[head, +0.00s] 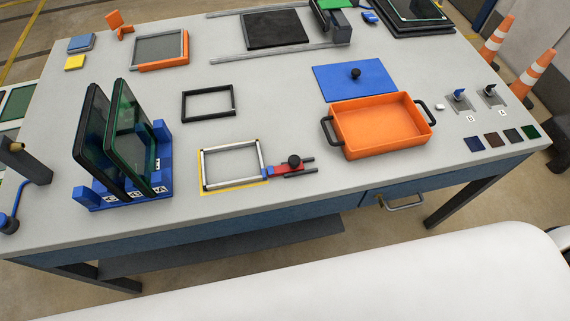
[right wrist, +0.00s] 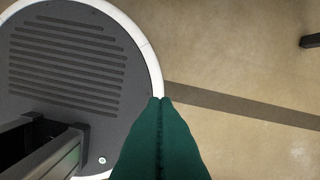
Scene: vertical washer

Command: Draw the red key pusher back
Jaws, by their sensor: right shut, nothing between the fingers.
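The red key pusher (head: 284,169) lies on the table near its front edge, with a round black knob on top and dark rails beside it. It sits just right of a small light metal frame (head: 203,171), with a small blue piece between them. The frame rests over a yellow outline. My right gripper (right wrist: 161,101) shows only in the right wrist view, its green fingers shut together and empty. It is over the floor, away from the pusher. My left gripper is in neither view.
An orange tray (head: 346,147) with black handles stands right of the pusher. A blue rack (head: 160,184) with upright dark panels stands at the left. A black frame (head: 184,106) and a blue plate with a knob (head: 333,86) lie behind. Table around the pusher's front is clear.

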